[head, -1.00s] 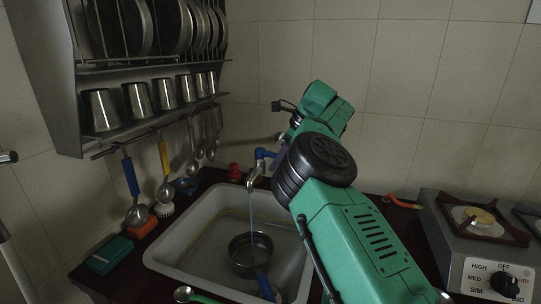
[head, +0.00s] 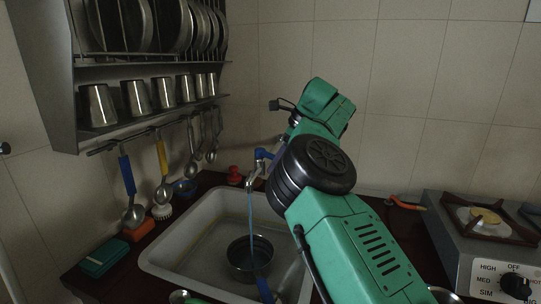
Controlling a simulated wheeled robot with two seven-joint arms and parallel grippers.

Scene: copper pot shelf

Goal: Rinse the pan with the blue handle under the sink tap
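The pan with the blue handle (head: 250,262) sits in the sink (head: 190,232), its blue handle (head: 264,289) pointing toward the front. The metal tap (head: 252,178) stands at the back of the sink with blue parts on top. A blue stream of water (head: 250,215) runs from its spout down into the pan. My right arm reaches in from the lower right, and my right gripper (head: 283,140) is behind the tap area, close to the tap's blue top. Its fingertips are mostly hidden by my arm, so I cannot tell if they touch it. My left gripper is not in view.
A stove (head: 480,240) stands at the right. A wall rack (head: 65,110) with plates, steel cups and hanging ladles is at the left. A green sponge (head: 105,257), an orange block (head: 139,230) and a red item (head: 234,174) lie around the sink.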

